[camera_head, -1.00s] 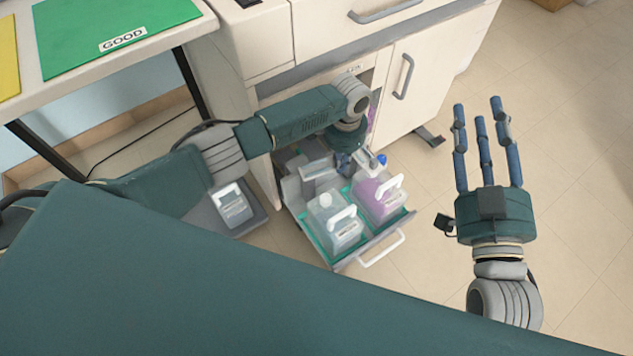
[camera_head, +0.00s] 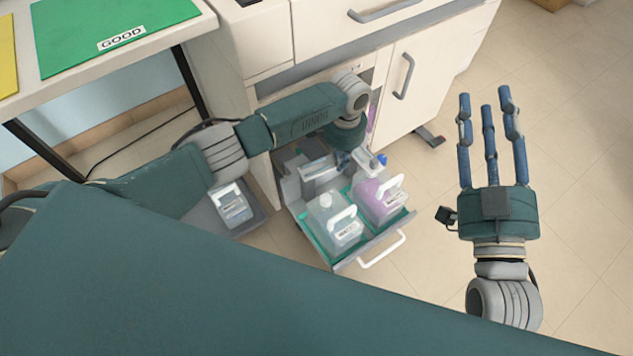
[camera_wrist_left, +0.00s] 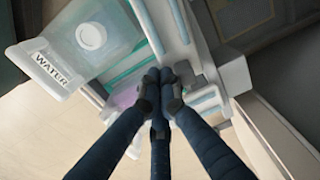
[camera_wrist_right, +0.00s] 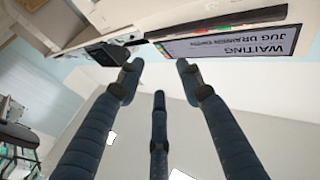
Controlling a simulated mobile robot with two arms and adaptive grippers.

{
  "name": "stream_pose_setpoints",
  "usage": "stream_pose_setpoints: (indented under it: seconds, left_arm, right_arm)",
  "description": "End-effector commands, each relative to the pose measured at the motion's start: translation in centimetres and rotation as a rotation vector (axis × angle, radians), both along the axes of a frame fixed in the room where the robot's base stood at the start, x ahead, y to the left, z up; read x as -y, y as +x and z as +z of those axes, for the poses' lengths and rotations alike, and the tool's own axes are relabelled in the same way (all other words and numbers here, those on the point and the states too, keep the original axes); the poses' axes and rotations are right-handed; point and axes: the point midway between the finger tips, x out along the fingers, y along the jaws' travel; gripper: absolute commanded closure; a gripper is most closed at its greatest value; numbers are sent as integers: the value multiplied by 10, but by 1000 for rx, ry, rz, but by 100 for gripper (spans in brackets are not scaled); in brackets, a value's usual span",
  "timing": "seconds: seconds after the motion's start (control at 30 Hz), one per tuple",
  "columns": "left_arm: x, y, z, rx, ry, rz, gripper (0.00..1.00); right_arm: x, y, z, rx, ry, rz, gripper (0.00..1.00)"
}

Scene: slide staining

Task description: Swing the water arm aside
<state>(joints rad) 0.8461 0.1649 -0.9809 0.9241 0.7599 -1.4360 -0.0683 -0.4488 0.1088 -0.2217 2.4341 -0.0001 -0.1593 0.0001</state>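My left gripper (camera_head: 345,160) reaches down into the open drawer, behind the jugs and partly under my own wrist. In the left wrist view its fingers (camera_wrist_left: 163,84) are drawn together at the tips, with no held thing visible between them. The clear water jug (camera_head: 331,226), with white cap and handle, stands at the drawer's front left; its WATER label (camera_wrist_left: 55,68) shows in the left wrist view. A grey upright part (camera_head: 319,173) stands behind it; I cannot tell whether this is the water arm. My right gripper (camera_head: 490,105) is open and empty, away to the right.
The drawer handle (camera_head: 383,249) faces the open floor. A cabinet door (camera_head: 425,75) is beside the drawer; floor at right is clear.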

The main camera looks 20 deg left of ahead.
Motion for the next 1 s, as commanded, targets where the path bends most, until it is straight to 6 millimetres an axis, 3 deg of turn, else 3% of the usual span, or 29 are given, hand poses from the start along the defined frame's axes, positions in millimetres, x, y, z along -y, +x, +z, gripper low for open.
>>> stream_pose_setpoints:
  seconds: [0.03, 0.47, 1.0]
  left_arm:
    - [0, -3, -7, -5, 0, -2, 100]
    - [-1, -2, -6, -4, 1, -2, 100]
    - [-2, -2, 3, -6, 2, 1, 100]
  right_arm:
    - [0, 0, 0, 9, 2, 1, 64]
    - [-2, -1, 4, 20, 4, 6, 64]
    - [2, 5, -34, -150, -39, -8, 64]
